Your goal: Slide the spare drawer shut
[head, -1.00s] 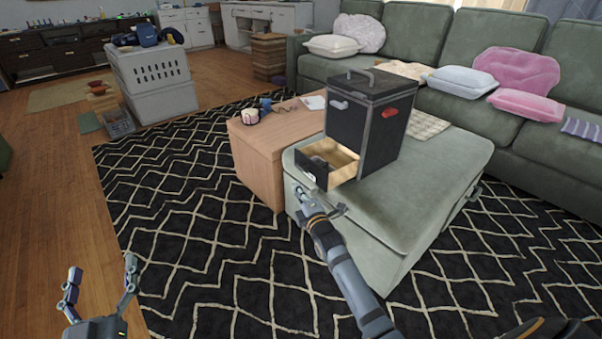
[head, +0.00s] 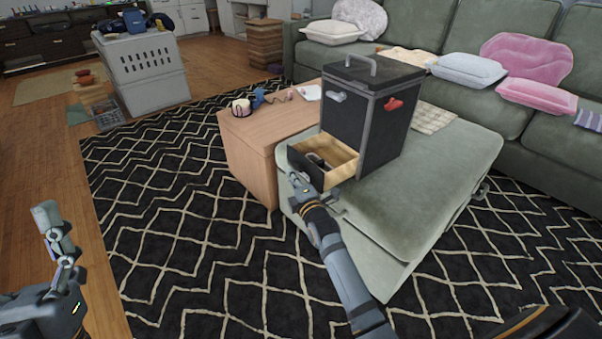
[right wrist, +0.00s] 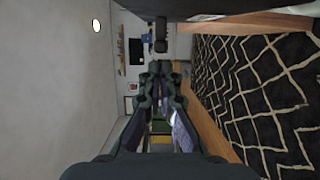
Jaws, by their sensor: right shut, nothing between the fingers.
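The drawer (head: 341,151) is part of a small black cabinet (head: 341,113) that stands on the sage green ottoman (head: 430,185). The drawer is pulled out toward the lower left, showing its pale wood inside, with a dark item in it. Its dark front panel (head: 304,167) faces my right gripper (head: 297,181). That gripper is shut and empty, just below and in front of the panel; I cannot tell whether it touches. Its closed fingers also show in the right wrist view (right wrist: 161,72). My left gripper (head: 58,235) is at the far left, side-on, away from the cabinet.
A wooden side table (head: 262,140) stands against the ottoman's left, with a cup (head: 241,107) and small items on top. The green sofa (head: 440,90) with pillows runs behind. The patterned rug (head: 190,230) is clear at left.

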